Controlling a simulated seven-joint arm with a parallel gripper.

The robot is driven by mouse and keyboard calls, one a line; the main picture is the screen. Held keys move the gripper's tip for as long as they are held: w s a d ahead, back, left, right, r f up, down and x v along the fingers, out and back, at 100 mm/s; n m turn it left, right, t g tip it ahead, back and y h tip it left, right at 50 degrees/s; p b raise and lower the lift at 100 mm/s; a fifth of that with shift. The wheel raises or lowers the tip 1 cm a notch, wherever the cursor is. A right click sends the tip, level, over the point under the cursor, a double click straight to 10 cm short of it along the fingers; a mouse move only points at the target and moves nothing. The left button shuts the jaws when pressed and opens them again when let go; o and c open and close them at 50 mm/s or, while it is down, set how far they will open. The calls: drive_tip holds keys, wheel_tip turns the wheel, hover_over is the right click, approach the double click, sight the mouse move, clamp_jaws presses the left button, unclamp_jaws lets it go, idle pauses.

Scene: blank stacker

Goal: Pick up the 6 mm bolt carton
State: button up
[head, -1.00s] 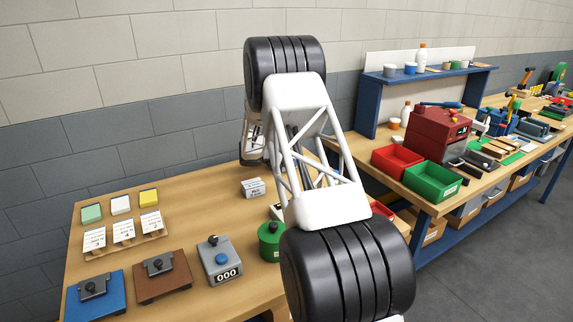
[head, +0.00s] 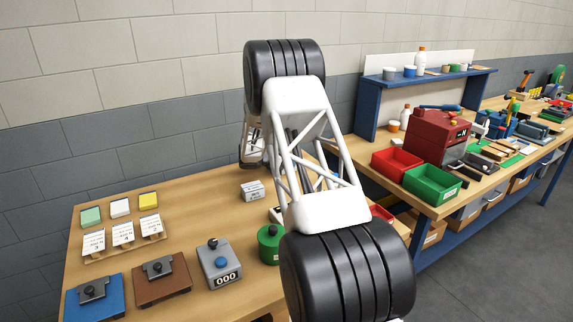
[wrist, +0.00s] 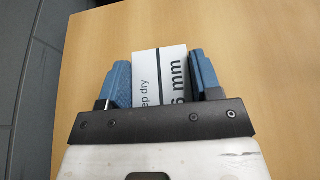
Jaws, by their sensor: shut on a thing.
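The 6 mm bolt carton (wrist: 160,78) is a white box with dark print reading "6 mm" beside a dark stripe. In the wrist view it sits between the two blue fingers of my gripper (wrist: 160,80), which is shut on it. Its lower part is hidden by the gripper body.
A green round object (head: 269,245), a grey counter unit (head: 219,262) and brown (head: 161,279) and blue (head: 95,297) fixtures stand along the front. Labelled cards (head: 123,235) stand at left. Red (head: 398,161) and green (head: 432,182) bins sit on the right bench.

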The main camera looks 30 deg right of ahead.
drive_tip(key=shift+r, duration=0.2)
drive_tip(key=shift+r, duration=0.55)
wheel_tip(320, 180, up, 2)
drive_tip(key=s+a, duration=0.2)
drive_tip(key=s, duration=0.3)
drive_tip(key=s+a+r, duration=0.1)
drive_tip(key=s+a, duration=0.1)
drive_tip(key=s, duration=0.3)
drive_tip(key=s+a, duration=0.2)
drive_tip(key=s, duration=0.2)
drive_tip(key=shift+s+r, duration=0.25)
drive_tip(key=shift+s, duration=0.15)
